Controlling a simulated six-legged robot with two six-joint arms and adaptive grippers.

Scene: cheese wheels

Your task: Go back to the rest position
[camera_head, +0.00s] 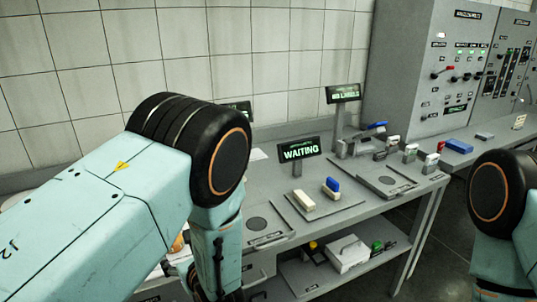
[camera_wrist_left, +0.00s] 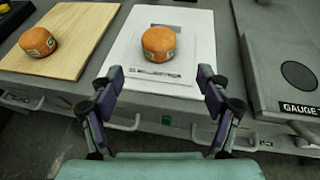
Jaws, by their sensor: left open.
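In the left wrist view my left gripper (camera_wrist_left: 160,90) is open and empty, its two purple fingers apart. Just beyond the fingertips an orange cheese wheel (camera_wrist_left: 159,43) sits on a white plate (camera_wrist_left: 195,58). A second cheese wheel (camera_wrist_left: 38,42) with a label on its side sits on a wooden board (camera_wrist_left: 78,30) to the left. In the head view my left arm covers most of the area around the cheese, and the fingers are hidden. My right arm shows at the right edge of the head view; its gripper is out of frame.
A grey bench (camera_head: 345,215) holds a sign reading WAITING (camera_head: 299,150), a white block (camera_head: 304,200) and a blue-topped block (camera_head: 332,186). A grey control cabinet (camera_head: 410,60) stands behind at right. A white box (camera_head: 347,254) is on the lower shelf. A gauge plate (camera_wrist_left: 290,85) lies right of the white plate.

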